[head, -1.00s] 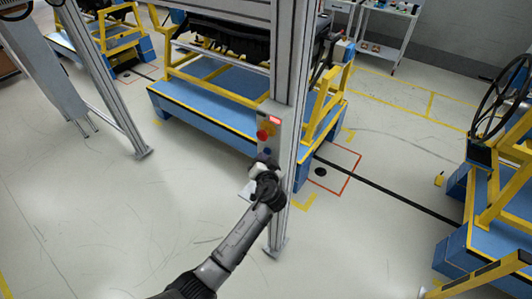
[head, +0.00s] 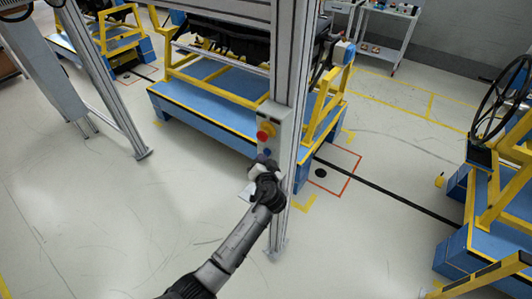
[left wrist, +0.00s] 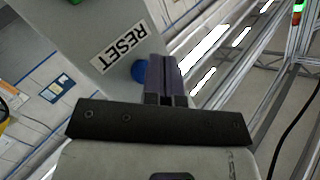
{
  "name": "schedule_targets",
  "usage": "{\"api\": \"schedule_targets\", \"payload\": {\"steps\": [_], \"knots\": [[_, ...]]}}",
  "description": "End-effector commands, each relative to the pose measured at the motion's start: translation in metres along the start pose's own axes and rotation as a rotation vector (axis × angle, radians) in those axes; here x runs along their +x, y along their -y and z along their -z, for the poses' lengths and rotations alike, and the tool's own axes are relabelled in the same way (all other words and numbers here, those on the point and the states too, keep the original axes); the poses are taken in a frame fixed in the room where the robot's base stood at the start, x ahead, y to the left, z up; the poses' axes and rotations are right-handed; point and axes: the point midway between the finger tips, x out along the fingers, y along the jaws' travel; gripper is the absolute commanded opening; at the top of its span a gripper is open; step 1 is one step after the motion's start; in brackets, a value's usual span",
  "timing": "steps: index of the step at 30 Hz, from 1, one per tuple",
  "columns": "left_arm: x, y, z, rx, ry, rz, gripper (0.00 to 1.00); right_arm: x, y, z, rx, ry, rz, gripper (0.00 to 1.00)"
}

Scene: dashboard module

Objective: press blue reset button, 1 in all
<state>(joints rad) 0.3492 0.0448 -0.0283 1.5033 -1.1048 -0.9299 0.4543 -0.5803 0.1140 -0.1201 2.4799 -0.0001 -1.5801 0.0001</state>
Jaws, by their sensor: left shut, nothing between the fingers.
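A grey control box (head: 274,124) is fixed to a metal post and carries a red button (head: 264,134) on yellow. The blue reset button (head: 267,153) is low on the box, just above my left gripper (head: 264,164). In the left wrist view the blue button (left wrist: 139,70) shows beside the RESET label (left wrist: 120,50), partly hidden by the fingers. My left gripper (left wrist: 164,74) is shut and empty, its tips close to the button. I cannot tell whether they touch it. My right gripper is not in view.
The metal post (head: 288,80) stands right behind the box. A blue and yellow platform (head: 205,118) is behind it, and another cart (head: 495,225) with a steering wheel is at right. The floor at left front is clear.

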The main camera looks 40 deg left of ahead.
Motion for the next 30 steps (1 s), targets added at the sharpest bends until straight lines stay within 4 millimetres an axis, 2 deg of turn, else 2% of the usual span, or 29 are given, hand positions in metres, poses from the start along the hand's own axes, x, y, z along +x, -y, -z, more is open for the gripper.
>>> {"api": "schedule_targets", "payload": {"steps": [17, 30], "knots": [[-0.008, 0.006, -0.006, 0.001, 0.002, 0.0, 0.0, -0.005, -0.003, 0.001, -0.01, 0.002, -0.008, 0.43], [-0.035, 0.026, -0.026, 0.002, 0.003, 0.0, 0.0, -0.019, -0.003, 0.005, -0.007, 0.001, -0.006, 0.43]]}}
